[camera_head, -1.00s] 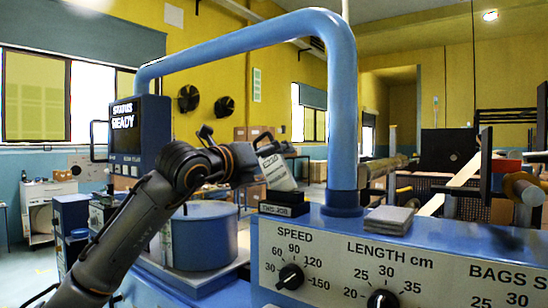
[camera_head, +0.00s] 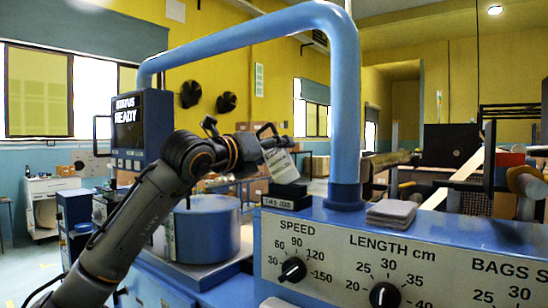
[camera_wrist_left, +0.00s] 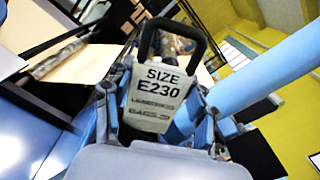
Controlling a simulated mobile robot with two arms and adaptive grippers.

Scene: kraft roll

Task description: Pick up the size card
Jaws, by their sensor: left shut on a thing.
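In the left wrist view the card (camera_wrist_left: 160,95) reads "SIZE E230", with smaller lines below. A black loop (camera_wrist_left: 172,30) rises above its printed face. My left gripper (camera_wrist_left: 160,120) is shut on the card, with fingers at both sides. In the head view the card's lower edge is just above the black block (camera_head: 287,189) labelled "THIS JOB"; I cannot tell whether they touch. My right gripper is not in view.
A thick blue pipe (camera_head: 345,120) rises just right of the card and arches over my arm. A grey stack of pads (camera_head: 391,213) lies right of the pipe on the blue console (camera_head: 440,228) with dials. A blue drum (camera_head: 207,232) and status screen (camera_head: 140,125) stand left.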

